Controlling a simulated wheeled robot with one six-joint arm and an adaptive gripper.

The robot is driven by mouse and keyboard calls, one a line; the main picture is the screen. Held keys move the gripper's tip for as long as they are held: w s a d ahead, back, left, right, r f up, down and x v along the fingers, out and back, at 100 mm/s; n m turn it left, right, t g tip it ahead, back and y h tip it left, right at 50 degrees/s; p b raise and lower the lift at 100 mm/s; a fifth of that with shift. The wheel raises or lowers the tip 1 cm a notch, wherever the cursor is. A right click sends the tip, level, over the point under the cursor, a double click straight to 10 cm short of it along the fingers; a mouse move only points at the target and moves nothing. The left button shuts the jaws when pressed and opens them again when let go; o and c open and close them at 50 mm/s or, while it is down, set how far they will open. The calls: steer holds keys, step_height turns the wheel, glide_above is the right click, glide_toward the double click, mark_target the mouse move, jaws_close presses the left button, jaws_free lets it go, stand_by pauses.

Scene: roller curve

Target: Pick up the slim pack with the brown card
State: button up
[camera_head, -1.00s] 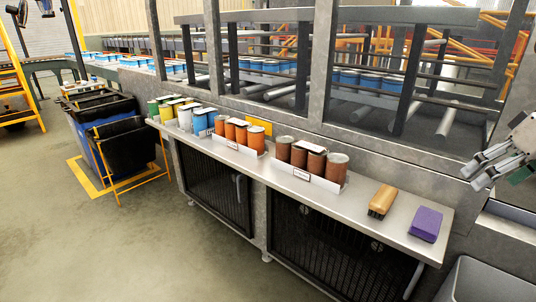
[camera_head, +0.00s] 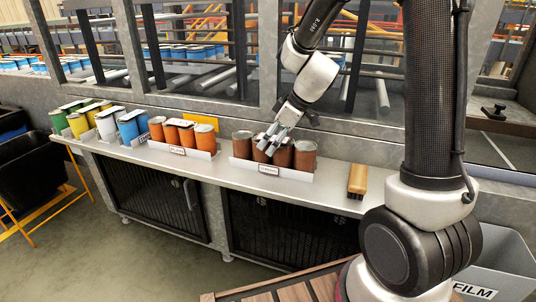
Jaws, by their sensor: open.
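Several brown cans stand in a row in a low labelled white holder (camera_head: 270,170) on the metal shelf. The left brown can (camera_head: 242,145) and the right brown can (camera_head: 305,155) show clearly. Between them are slimmer brown cylinders (camera_head: 284,156), which look like the slim pack; its card is hidden or too small to tell. My gripper (camera_head: 268,146) is open, with its fingers pointing down and left over the middle of this brown row. I cannot tell whether the fingers touch the pack.
Orange cans (camera_head: 205,138) stand in a holder to the left, then blue (camera_head: 128,129), white, yellow and green ones. A wooden brush (camera_head: 357,181) lies right of the brown row. A grey FILM bin (camera_head: 505,262) stands at right. Metal framing rises behind the shelf.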

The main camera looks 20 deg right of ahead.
steer(key=x, duration=0.4)
steer(key=shift+f, duration=0.15)
steer(key=shift+s+d, duration=0.1)
steer(key=shift+d, duration=0.05)
steer(key=c, duration=1.9)
steer(key=shift+c, duration=0.3)
